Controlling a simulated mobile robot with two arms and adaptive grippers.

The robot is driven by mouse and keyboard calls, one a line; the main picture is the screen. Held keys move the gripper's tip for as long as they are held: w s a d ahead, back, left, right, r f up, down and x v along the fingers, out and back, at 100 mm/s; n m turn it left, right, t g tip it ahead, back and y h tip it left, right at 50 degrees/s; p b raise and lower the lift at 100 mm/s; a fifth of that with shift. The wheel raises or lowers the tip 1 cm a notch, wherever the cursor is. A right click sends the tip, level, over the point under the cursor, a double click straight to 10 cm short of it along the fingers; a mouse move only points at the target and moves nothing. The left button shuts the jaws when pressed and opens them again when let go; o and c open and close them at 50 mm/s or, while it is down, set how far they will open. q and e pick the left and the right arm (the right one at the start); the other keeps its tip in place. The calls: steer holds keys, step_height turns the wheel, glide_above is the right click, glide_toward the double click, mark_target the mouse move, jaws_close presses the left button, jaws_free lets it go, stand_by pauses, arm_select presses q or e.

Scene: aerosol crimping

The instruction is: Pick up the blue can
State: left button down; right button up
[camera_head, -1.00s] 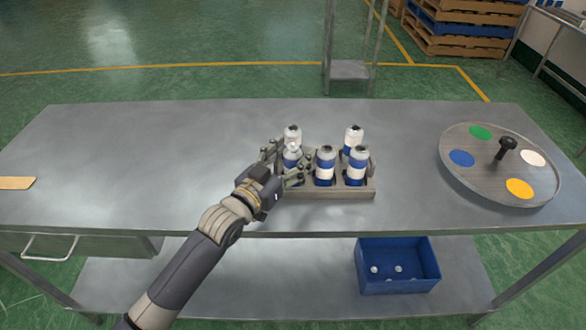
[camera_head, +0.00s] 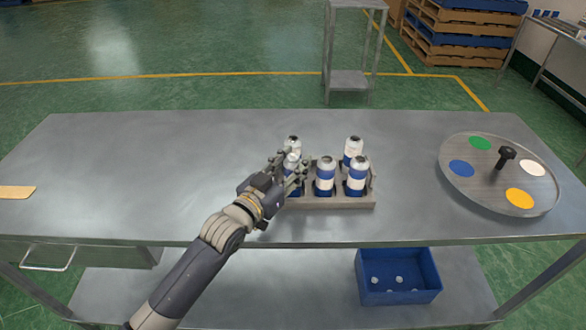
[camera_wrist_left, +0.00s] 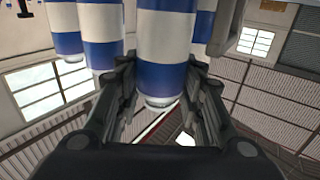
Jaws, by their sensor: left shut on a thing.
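Several cans with blue and white bands stand in a grey rack (camera_head: 340,202) on the metal table. My left gripper (camera_head: 287,176) is at the rack's front left corner, shut on the front left blue can (camera_head: 291,163). In the left wrist view this can (camera_wrist_left: 165,45) sits between the two fingers, its silver-rimmed end showing. My right gripper is not in view.
Behind stand a back left can (camera_head: 292,142) and a back right can (camera_head: 353,148). A round plate (camera_head: 478,188) with coloured discs and a black knob is at the right. A blue bin (camera_head: 398,290) is on the lower shelf. The table's left half is mostly clear.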

mark_target(293, 154)
arm_select(q)
step_height(293, 154, up, 3)
steer(key=shift+r, duration=0.2)
steer(key=s+r+b, duration=0.1)
steer(key=s+b, duration=0.1)
steer(key=s, duration=1.4)
steer(key=shift+r, duration=0.3)
steer(key=shift+d, duration=0.1)
